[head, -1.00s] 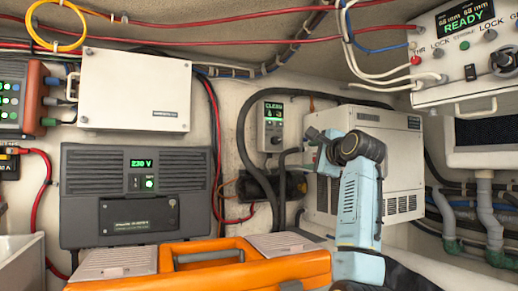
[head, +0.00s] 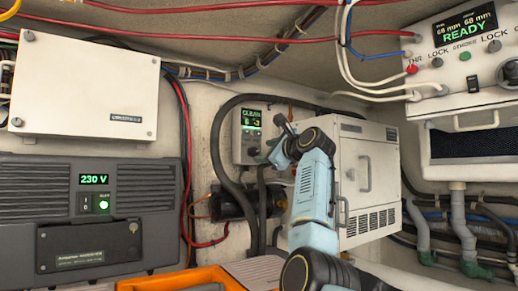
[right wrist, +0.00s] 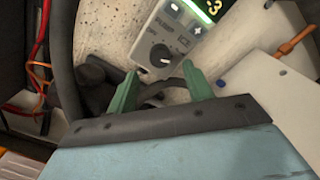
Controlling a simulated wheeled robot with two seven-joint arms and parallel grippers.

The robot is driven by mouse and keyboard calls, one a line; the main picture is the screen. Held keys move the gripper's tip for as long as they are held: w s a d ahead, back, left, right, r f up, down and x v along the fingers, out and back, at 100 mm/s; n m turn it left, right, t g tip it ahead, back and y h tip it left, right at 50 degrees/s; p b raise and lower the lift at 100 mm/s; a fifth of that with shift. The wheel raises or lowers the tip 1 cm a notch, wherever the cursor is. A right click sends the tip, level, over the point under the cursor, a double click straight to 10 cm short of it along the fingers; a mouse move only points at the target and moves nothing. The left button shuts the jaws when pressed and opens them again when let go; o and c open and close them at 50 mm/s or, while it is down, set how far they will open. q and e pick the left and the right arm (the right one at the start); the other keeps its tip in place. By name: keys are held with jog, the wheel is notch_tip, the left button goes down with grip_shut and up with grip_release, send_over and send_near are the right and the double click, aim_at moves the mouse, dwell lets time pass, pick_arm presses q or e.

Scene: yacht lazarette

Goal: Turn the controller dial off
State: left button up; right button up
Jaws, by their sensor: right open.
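The controller (head: 246,132) is a small grey wall box with a lit green display, left of the white cabinet in the head view. My right gripper (head: 263,156) is at the controller's lower right in the head view. In the right wrist view its two green fingers (right wrist: 160,72) are apart and empty, with the dial just beyond the gap between their tips. I cannot tell whether they touch it. My left gripper is out of view.
A dark hose (head: 219,150) loops close left of the controller. The white cabinet (head: 362,180) stands close behind my right arm. A grey 230 V unit (head: 92,210) and an orange toolbox (head: 180,281) are at the left. A READY panel (head: 470,50) hangs upper right.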

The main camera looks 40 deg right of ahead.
aim_at(256, 152)
jog(key=shift+w+d+p, duration=0.15)
jog(key=shift+w+p, duration=0.2)
jog(key=shift+w, duration=0.7)
jog(key=shift+w+d+p, duration=0.1)
jog(key=shift+w+p, duration=0.25)
jog(key=shift+w, duration=0.7)
jog(key=c, duration=1)
